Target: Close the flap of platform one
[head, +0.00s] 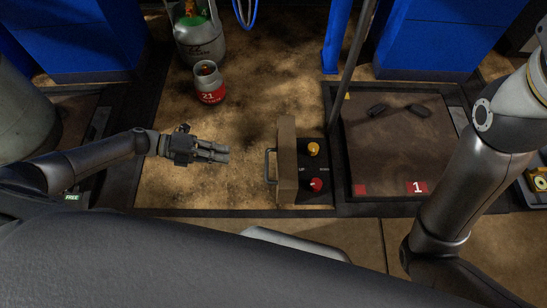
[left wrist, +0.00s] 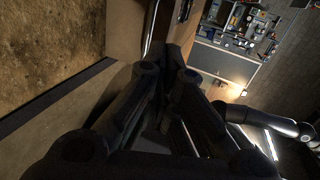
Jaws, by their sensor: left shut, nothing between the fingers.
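The flap (head: 286,160) is a brown board with a metal handle (head: 269,166) on its left side. It stands up along the left edge of the control panel (head: 314,170), whose yellow knob (head: 313,148) and red button (head: 316,184) are uncovered. Platform one (head: 390,150) lies to the right, with a red "1" label (head: 417,187). My left gripper (head: 226,153) is shut and empty, left of the handle and apart from it, fingers pointing right. In the left wrist view the brown board (left wrist: 125,32) and handle (left wrist: 152,30) show beyond the fingers. My right gripper is out of view.
A small gas cylinder marked 21 (head: 209,83) and a larger grey one (head: 198,38) stand at the back left. A dark pole (head: 352,60) rises behind the panel. Two black objects (head: 395,110) lie on the platform. The brown floor around my left gripper is clear.

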